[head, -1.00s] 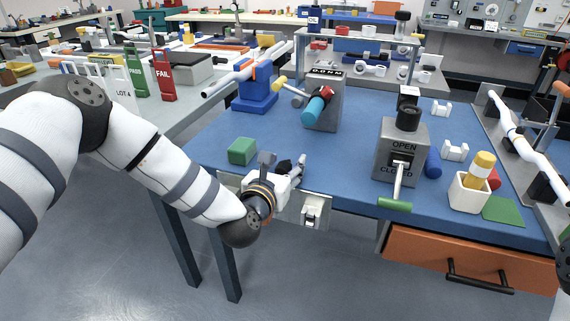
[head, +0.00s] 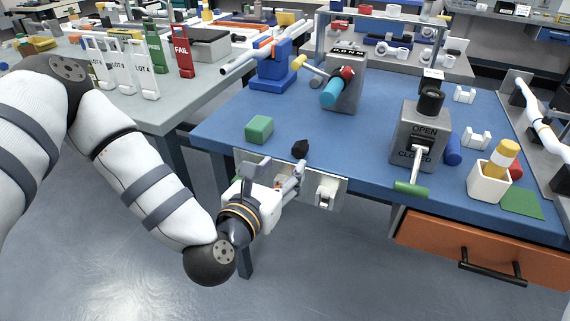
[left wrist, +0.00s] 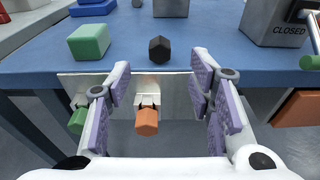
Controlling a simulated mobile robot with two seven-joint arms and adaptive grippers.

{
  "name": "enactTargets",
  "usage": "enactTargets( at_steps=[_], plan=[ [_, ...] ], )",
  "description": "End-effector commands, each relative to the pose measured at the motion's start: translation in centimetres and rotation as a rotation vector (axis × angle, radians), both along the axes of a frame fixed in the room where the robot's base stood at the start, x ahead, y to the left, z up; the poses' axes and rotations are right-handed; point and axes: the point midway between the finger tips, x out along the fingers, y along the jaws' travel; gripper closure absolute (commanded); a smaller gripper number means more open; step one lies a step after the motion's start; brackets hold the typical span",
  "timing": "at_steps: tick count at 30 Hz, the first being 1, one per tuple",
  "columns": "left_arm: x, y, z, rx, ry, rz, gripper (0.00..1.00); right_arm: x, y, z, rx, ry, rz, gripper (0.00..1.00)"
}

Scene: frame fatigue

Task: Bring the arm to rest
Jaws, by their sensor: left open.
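My left gripper (head: 281,177) is at the front edge of the blue bench, in front of a metal plate on that edge. In the left wrist view my left gripper (left wrist: 165,95) is open, with its purple pads apart. Nothing is between them that I can see held. An orange knob (left wrist: 147,121) on the plate shows beyond the gap between the fingers. A black faceted knob (head: 300,148) sits on the bench top just beyond the gripper. It also shows in the left wrist view (left wrist: 159,49). My right gripper is not in view.
A green block (head: 259,129) lies on the blue bench (head: 350,150) near the gripper. A grey valve box (head: 417,140) with a green-tipped lever stands to the right. An orange drawer (head: 480,250) is below the bench. Open floor (head: 330,270) lies in front.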

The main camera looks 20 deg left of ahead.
Motion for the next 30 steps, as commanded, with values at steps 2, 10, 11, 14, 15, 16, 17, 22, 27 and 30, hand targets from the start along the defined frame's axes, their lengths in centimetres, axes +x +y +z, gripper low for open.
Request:
enactTargets(
  at_steps=[2,10,11,14,15,16,17,22,27,30],
  plan=[
    [0.0,0.0,0.0,0.000,0.000,0.000,0.52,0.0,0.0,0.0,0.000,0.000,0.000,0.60],
    [-6.0,-3.8,-8.7,0.530,0.242,-0.346,0.52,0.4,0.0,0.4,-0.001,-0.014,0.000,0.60],
    [-8.1,-4.4,-10.8,0.667,0.292,-0.457,0.52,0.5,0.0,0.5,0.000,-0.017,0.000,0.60],
    [-16.0,-4.7,-17.0,1.103,0.402,-0.887,0.52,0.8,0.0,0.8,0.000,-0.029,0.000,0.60],
    [-19.5,-4.3,-19.0,1.259,0.416,-1.084,0.52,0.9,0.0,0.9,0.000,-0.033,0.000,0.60],
    [-22.1,-3.7,-20.2,1.366,0.418,-1.239,0.52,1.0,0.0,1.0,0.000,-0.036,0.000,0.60],
    [-24.7,-3.0,-21.2,1.460,0.407,-1.395,0.52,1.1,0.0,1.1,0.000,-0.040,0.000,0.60],
    [-36.1,2.2,-23.1,1.734,0.204,-2.181,0.52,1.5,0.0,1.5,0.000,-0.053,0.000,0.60],
    [-40.3,4.9,-22.6,1.741,0.023,-2.527,0.52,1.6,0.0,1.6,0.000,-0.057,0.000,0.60],
    [-40.6,5.0,-22.6,1.737,0.004,-2.551,0.52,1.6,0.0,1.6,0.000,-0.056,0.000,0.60]
  ],
)
